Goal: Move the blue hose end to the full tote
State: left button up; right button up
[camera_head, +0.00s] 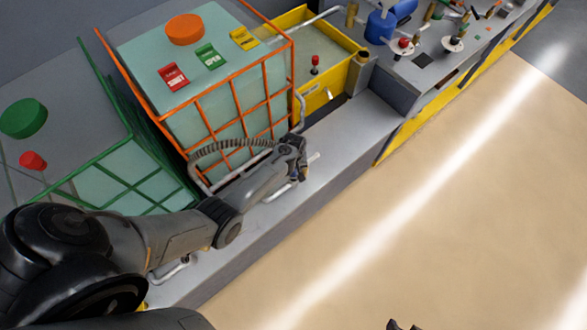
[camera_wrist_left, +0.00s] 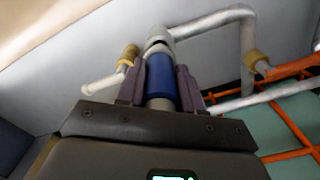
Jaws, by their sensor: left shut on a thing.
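My left gripper (camera_head: 302,170) is low in front of the orange-caged tote (camera_head: 230,105). In the left wrist view its two fingers (camera_wrist_left: 162,85) are shut on the blue hose end (camera_wrist_left: 162,80), one on each side of the blue sleeve. The sleeve's grey tip meets a bent grey pipe (camera_wrist_left: 210,20); I cannot tell whether they are joined. The ribbed hose (camera_head: 225,146) arcs left from the gripper. A green-caged tote (camera_head: 125,175) stands at the left, partly behind my left arm. A dark tip, probably my right gripper (camera_head: 400,325), shows at the bottom edge.
The orange-caged tote has an orange cap (camera_head: 185,29) and a red tag (camera_head: 173,76) on top. A yellow-edged tank (camera_head: 318,50) stands to its right. A grey ledge (camera_head: 345,140) runs along the front. The tan floor (camera_head: 400,220) is clear.

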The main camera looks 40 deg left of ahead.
dwell(0.5)
pick_arm(q)
jog(key=shift+p, duration=0.45)
dwell(0.8)
dwell(0.3)
jog(key=shift+f+b, duration=1.2)
jog(key=shift+f, duration=0.25)
jog(key=o, duration=0.9)
jog(key=shift+r+p, duration=0.35)
jog(key=shift+r, duration=0.2)
notch_tip(320, 180, up, 9)
jog(key=shift+f+p, duration=0.2)
jog(key=shift+p, duration=1)
jog(key=shift+r, duration=0.6)
